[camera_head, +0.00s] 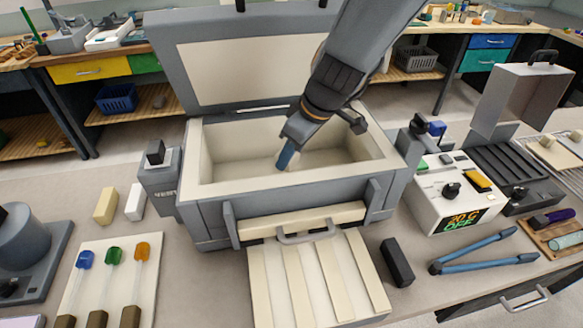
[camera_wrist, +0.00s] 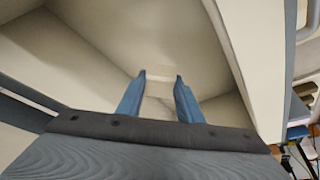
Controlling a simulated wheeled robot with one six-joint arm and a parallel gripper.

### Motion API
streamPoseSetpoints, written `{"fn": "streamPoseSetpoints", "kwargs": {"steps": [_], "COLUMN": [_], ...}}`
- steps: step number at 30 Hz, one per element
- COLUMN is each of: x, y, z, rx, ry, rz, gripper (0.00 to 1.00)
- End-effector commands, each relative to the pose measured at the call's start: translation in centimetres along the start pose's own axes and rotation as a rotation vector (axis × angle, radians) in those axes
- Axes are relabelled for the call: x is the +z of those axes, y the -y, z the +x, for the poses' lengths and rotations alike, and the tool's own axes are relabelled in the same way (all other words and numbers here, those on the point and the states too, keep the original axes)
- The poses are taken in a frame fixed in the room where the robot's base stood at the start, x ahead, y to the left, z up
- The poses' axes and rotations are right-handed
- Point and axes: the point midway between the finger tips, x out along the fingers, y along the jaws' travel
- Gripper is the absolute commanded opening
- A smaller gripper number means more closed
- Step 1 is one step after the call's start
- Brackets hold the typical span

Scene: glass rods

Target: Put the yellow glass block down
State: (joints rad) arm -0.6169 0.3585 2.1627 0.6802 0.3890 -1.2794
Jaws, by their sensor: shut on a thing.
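My gripper (camera_head: 284,160) reaches down into the open box with pale lining (camera_head: 197,165). Its blue fingers also show in the wrist view (camera_wrist: 160,90). They are shut on the yellow glass block (camera_wrist: 159,91), which looks like a small pale piece between the fingertips, hard to tell from the pale lining behind it. In the head view the held block is hidden by the fingers. Whether it touches the box floor cannot be told.
The box lid (camera_head: 240,65) stands open behind. A pale yellow block (camera_head: 105,205) and a white block (camera_head: 135,203) stand to its left. A white control box (camera_head: 440,200), a black block (camera_head: 397,262) and blue tongs (camera_head: 480,250) are to the right. A slatted pale panel (camera_head: 315,285) lies in front.

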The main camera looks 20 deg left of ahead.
Motion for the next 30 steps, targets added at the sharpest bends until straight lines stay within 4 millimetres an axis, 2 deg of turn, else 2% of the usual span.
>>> {"fn": "streamPoseSetpoints", "kwargs": {"steps": [12, 28, 29, 30], "x": [1.8, 2.1, 2.1, 2.1], "y": [-0.2, -0.2, -0.2, -0.2], "z": [4.3, 5.0, 5.0, 5.0], "rx": [0.000, 0.002, 0.002, 0.002], "ry": [0.000, -0.001, -0.001, -0.001], "rz": [0.005, 0.003, 0.003, 0.003], "gripper": [0.07, 0.07, 0.38, 0.44]}}
